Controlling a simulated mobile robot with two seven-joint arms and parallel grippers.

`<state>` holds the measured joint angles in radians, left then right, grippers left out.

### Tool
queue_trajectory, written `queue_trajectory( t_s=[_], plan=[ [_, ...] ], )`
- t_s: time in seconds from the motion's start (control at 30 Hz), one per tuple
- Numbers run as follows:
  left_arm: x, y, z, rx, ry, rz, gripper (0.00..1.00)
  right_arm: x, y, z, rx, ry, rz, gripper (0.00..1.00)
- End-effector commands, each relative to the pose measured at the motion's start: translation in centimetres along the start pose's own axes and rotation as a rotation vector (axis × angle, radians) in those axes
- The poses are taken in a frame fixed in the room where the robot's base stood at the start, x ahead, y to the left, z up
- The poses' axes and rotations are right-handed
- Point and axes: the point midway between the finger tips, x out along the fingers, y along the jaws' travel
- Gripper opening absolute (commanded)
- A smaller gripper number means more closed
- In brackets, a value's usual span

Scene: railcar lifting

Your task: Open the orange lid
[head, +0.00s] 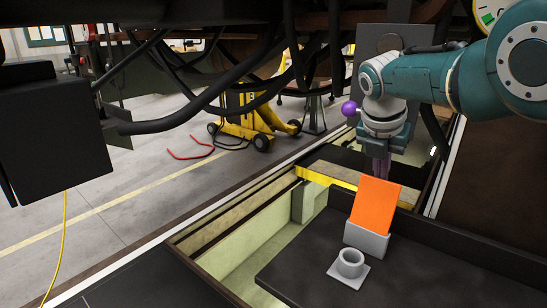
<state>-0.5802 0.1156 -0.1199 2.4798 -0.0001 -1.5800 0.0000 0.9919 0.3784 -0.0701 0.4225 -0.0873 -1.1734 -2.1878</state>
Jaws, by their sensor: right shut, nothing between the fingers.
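The orange lid (375,207) stands raised and steeply tilted at the upper back of a small grey box (366,240) on a dark tray-like surface (312,270). A grey ring-shaped socket on a square plate (350,264) sits just in front of the box. My right gripper (378,172) points down just behind the lid. Its fingers are shut and empty, and their lower ends are partly hidden by the lid, so I cannot tell whether they touch it. My left gripper is not in view.
The dark surface has a raised rim at its far and right sides. A pit with pale walls (240,262) and a yellow-marked edge lies to the left. Black hoses hang overhead. A yellow wheeled jack (247,118) stands on the floor behind.

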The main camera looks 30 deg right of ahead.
Motion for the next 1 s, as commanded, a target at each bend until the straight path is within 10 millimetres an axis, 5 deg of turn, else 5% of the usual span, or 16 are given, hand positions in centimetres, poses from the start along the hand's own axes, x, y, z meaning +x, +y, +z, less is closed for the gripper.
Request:
queue_trajectory(
  t_s=[0.4, 0.7, 1.0],
  plan=[
    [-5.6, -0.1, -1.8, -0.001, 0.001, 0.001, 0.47, -5.6, 0.0, 0.3, -0.003, -0.002, 0.001, 0.0],
    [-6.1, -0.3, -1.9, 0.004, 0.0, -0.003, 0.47, -9.0, 0.0, 0.1, 0.0, -0.002, 0.002, 0.0],
    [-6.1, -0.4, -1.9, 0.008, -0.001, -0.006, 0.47, -9.8, 0.0, -0.3, 0.009, 0.001, 0.001, 0.0]
  ],
)
